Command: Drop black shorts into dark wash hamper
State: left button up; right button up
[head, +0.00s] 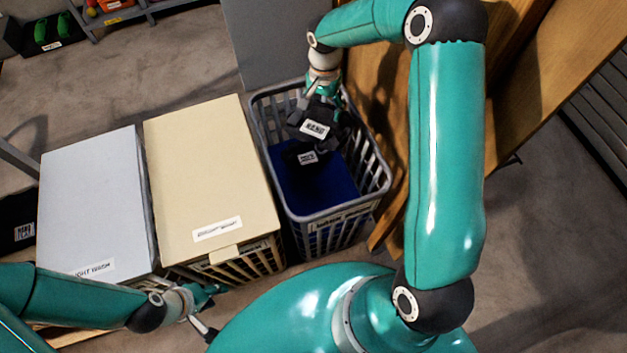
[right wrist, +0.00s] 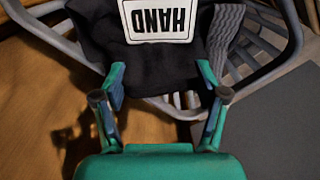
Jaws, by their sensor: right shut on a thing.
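My right gripper (head: 322,92) reaches down over the open grey slatted hamper (head: 379,190) and is shut on a black cloth item (head: 334,116), which I take to be the black shorts. The black cloth (right wrist: 150,65) with its white "HAND" label also shows between my fingers (right wrist: 162,78) in the right wrist view. In the head view it hangs within the hamper's rim. The hamper's front label is unreadable. My left gripper (head: 207,312) is open and empty, low at the left.
Blue cloth (head: 325,190) lies inside the hamper. A cream-lidded hamper (head: 208,165) stands close on its left, then a white-lidded "light wash" hamper (head: 95,200). Wooden boards (head: 515,100) lean close on the right. A shelf stands at the back left.

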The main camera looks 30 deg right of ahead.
jog(key=shift+f+b, duration=1.45)
jog(key=shift+f, duration=1.25)
jog(key=o, duration=1.8)
jog(key=shift+r, duration=0.1)
notch_tip(320, 180, up, 12)
jog(key=shift+f, duration=0.1)
